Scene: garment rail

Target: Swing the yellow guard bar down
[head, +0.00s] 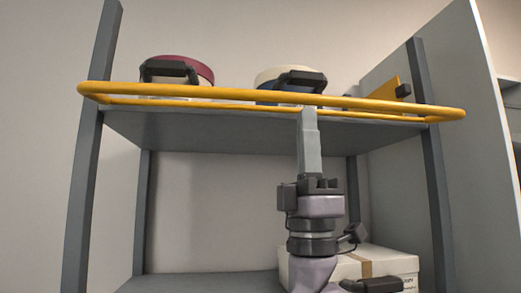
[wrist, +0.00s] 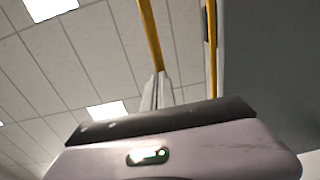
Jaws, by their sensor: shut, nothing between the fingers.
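The yellow guard bar (head: 220,94) is a long rounded frame. It runs across the front of the upper shelf (head: 200,128), from the left post to the right post. My gripper (head: 308,112) points up at the bar, right of its middle. Its fingers are shut with nothing between them, and the tips look to be at the bar or very close to it. In the wrist view the fingertips (wrist: 160,78) meet the lower end of a visible yellow rail (wrist: 150,35). I cannot tell whether they touch it.
Two lidded round boxes with dark handles, one maroon-topped (head: 185,68) and one cream (head: 285,77), stand on the upper shelf behind the bar. Grey posts (head: 88,180) flank the rack. A cardboard box (head: 350,265) sits on the lower shelf. A pale panel (head: 470,120) closes the right side.

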